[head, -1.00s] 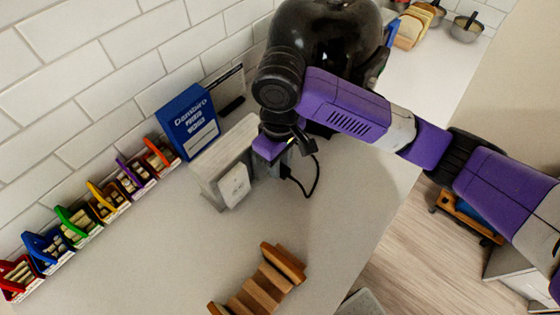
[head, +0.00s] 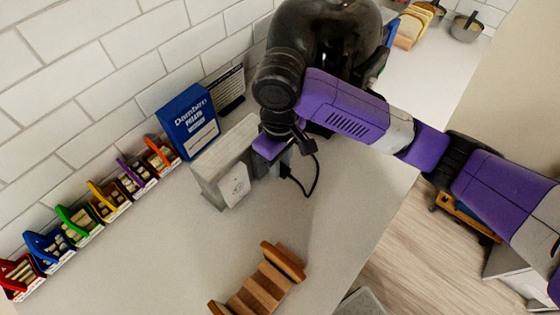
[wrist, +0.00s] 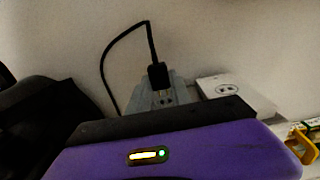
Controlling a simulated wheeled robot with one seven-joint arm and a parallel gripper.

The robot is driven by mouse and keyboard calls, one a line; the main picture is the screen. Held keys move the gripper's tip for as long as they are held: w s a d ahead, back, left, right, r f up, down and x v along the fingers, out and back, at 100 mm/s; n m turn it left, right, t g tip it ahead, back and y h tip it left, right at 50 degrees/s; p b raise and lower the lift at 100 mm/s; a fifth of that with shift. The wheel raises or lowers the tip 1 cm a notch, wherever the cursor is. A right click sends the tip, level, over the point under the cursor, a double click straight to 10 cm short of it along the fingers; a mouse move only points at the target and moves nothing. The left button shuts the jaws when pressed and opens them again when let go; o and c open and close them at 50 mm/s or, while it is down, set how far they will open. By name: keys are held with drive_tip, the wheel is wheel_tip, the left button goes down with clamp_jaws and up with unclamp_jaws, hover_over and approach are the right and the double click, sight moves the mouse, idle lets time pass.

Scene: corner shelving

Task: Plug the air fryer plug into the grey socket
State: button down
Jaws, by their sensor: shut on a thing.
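My gripper (head: 279,155) points down at the right end of the pale socket stand (head: 212,185). It is shut on the black air fryer plug (head: 285,171); the fingertips are largely hidden. In the wrist view the plug (wrist: 158,75) is centred just beyond my purple hand, its cord looping up and left. A grey piece (wrist: 177,97), which looks like the grey socket, lies directly under the plug. I cannot tell how far the plug sits in it. A white socket (wrist: 220,87) with two holes is to the right; it also shows in the head view (head: 236,183). The black air fryer (head: 325,30) stands behind my arm.
Several small coloured baskets (head: 80,222) line the wall at left. A wooden rack (head: 262,285) lies at the front. The counter between stand and rack is clear.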

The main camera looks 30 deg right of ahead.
drive_tip(key=shift+w+a+p, duration=0.25)
drive_tip(key=shift+w, duration=0.35)
drive_tip(key=shift+w+a+p, duration=0.2)
drive_tip(key=shift+w+p, duration=0.05)
drive_tip(key=shift+w, duration=0.35)
idle(0.7)
drive_tip(key=c, duration=1.1)
unclamp_jaws()
wheel_tip(320, 180, up, 8)
drive_tip(key=shift+f, duration=0.15)
